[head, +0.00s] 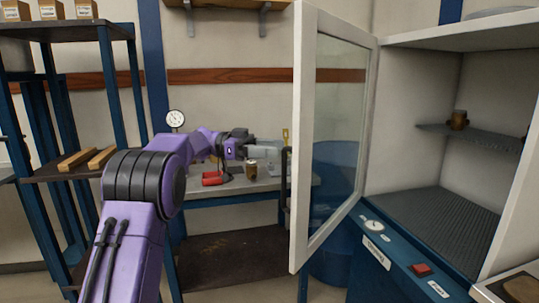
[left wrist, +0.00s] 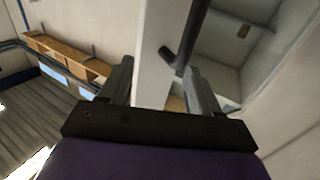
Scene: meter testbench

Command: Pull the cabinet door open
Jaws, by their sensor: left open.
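The cabinet door (head: 303,150), a white frame around a glass pane (head: 335,140), stands swung well out from the white cabinet (head: 415,110), whose inside is exposed. A dark bar handle (head: 285,180) shows at the door's free edge; it also shows in the left wrist view (left wrist: 187,35). My left gripper (head: 272,153) is beside that free edge, near the handle. In the left wrist view, its open fingers (left wrist: 158,75) stand either side of the white door edge (left wrist: 152,55), with the handle by the right finger. Contact cannot be told. My right gripper is out of view.
A workbench (head: 225,185) with a red item (head: 212,178) and a brown jar (head: 251,169) stands behind my left arm. A blue shelf rack (head: 105,70) is at the left. A blue drum (head: 330,255) shows behind the door. A blue control panel (head: 395,250) lies below the cabinet opening.

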